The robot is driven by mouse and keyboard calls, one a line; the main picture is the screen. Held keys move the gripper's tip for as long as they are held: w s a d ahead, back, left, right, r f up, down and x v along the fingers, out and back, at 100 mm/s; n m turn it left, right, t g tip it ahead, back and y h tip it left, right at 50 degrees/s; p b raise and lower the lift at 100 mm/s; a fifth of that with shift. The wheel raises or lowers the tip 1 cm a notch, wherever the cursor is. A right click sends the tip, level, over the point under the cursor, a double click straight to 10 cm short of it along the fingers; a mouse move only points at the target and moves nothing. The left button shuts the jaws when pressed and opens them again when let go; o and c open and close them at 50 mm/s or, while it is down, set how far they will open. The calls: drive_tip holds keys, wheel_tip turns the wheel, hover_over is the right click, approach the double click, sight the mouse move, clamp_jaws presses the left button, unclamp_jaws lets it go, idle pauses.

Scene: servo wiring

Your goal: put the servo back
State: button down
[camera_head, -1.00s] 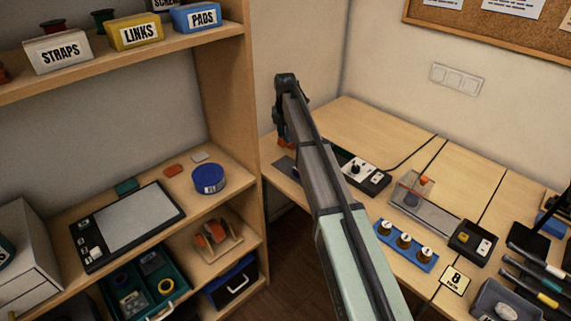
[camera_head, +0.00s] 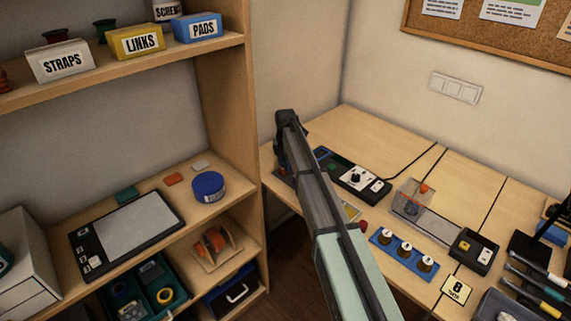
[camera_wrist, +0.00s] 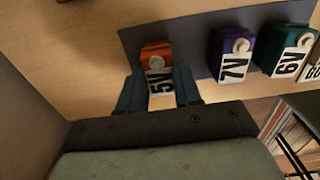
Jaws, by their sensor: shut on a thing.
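An orange servo (camera_wrist: 156,53) with a white round horn and a white "5V" label is between the fingers of my gripper (camera_wrist: 160,88) in the wrist view. My gripper is shut on it. The servo is over the left end of a dark grey mat (camera_wrist: 190,40); I cannot tell whether it touches the mat. To its right on the mat are a purple servo (camera_wrist: 228,45) labelled "7V" and a dark green servo (camera_wrist: 283,50) labelled "6V". Another label is cut off at the right edge. In the head view my arm hides most of the mat.
On the desk, right of my arm, are a black control box (camera_head: 352,174), a clear-covered fixture (camera_head: 412,198) and a blue strip with three knobs (camera_head: 402,248). A wooden shelf unit (camera_head: 225,110) stands close on the left. An orange object (camera_wrist: 75,2) shows at the wrist view's top edge.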

drive_tip(key=c, duration=0.8)
unclamp_jaws()
drive_tip(key=shift+f, duration=0.1)
wheel_tip(320, 180, up, 12)
drive_tip(key=shift+r, duration=0.15)
